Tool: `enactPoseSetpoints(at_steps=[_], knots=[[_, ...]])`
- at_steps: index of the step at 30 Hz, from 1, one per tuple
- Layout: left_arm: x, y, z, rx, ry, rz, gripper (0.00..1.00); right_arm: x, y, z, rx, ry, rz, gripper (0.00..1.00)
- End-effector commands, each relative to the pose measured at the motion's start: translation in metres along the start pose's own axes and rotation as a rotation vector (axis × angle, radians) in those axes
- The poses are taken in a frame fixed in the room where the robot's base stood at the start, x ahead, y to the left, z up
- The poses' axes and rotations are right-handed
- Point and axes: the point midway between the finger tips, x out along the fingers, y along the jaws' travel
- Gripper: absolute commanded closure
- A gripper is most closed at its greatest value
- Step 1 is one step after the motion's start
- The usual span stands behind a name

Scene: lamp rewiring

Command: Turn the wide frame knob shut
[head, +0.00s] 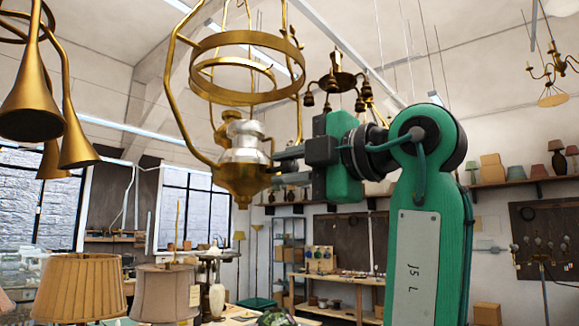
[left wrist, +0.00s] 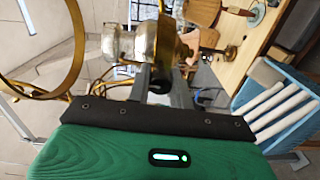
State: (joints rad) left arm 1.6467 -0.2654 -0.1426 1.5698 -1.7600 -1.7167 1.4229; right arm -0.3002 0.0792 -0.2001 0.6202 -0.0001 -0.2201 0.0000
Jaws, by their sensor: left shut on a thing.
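The wide brass frame lamp (head: 240,180) hangs in the upper middle of the head view, with rings above a pale metal burner and a brass bowl. Its burner and bowl (left wrist: 135,45) also show in the left wrist view. My left gripper (head: 277,160) reaches in from the right, its dark fingers level at the side of the bowl and burner. Its fingers (left wrist: 150,76) meet the lamp's side in the left wrist view. They are shut on the small knob there, which they hide almost wholly. My right gripper is not in view.
Brass horn shades (head: 35,100) hang at the upper left. A pleated lampshade (head: 82,288) and a grey-beige shade (head: 165,292) stand low in front. A curved brass arm (head: 178,95) of the frame passes left of the burner. A dark chandelier (head: 338,82) hangs behind my gripper.

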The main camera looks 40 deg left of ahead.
Motion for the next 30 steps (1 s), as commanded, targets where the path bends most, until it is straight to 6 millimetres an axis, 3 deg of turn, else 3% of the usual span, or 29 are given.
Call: enactPoseSetpoints(at_steps=[20, 21, 24, 30], knots=[[0.0001, -0.0006, 0.0001, -0.064, 0.000, -0.001, 1.00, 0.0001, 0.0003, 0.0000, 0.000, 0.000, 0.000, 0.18], [0.0001, -0.0006, 0.0000, -0.063, 0.000, -0.001, 0.75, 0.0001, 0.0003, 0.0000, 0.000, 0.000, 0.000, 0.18], [0.0001, -0.0006, 0.0001, -0.063, 0.000, -0.001, 0.57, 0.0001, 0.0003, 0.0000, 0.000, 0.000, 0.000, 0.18], [0.0001, -0.0005, 0.0001, -0.062, 0.000, -0.001, 0.57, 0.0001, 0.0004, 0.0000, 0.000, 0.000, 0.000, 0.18]])
